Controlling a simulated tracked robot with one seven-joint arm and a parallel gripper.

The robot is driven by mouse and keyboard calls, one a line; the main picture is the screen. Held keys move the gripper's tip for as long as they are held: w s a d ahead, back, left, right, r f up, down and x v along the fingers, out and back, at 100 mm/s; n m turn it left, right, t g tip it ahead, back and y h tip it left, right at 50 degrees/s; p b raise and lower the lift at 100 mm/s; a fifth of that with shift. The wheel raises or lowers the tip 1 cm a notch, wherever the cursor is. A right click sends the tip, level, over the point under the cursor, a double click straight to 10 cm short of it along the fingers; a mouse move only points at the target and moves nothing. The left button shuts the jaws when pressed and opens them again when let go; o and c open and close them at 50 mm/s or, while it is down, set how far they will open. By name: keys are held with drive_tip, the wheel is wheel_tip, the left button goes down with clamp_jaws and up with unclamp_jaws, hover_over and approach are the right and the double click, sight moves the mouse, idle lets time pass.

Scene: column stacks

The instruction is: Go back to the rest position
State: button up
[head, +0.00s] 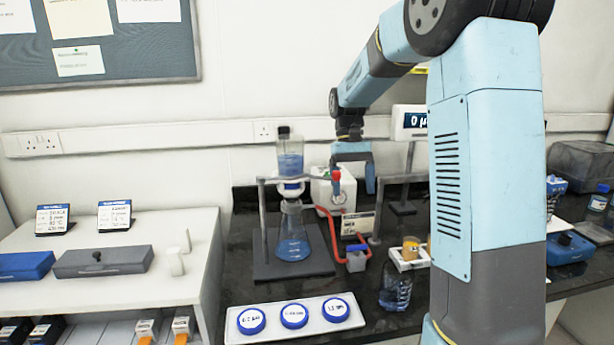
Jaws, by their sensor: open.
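My gripper (353,182) hangs from my blue arm, fingers down, just right of the filtration stand (264,225). Its jaws are apart and no object shows held between them. A red knob (336,175) shows by its left finger; I cannot tell whether they touch. On the stand, a clear column (290,155) with blue liquid and a dark cap stands upright above a conical flask (293,235) of blue liquid. A white box (323,193) is partly hidden behind the gripper.
A red tube (333,240) runs from the stand to a small grey block (356,261). A white tray (262,332) with blue-rimmed discs lies in front. A digital display (408,122) stands behind my arm. A clear bottle (395,290) and an orange-topped holder (411,247) stand near my arm.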

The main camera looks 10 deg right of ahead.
drive_tip(key=s+r+t, duration=0.2)
drive_tip(key=s+t, duration=0.3)
drive_tip(key=s, duration=0.8)
drive_tip(key=s+r+t, duration=0.3)
drive_tip(key=s+t, duration=0.2)
drive_tip(key=s, duration=0.8)
drive_tip(key=shift+s+a+r, duration=0.15)
drive_tip(key=shift+a+r, duration=0.1)
drive_tip(key=shift+a, duration=0.05)
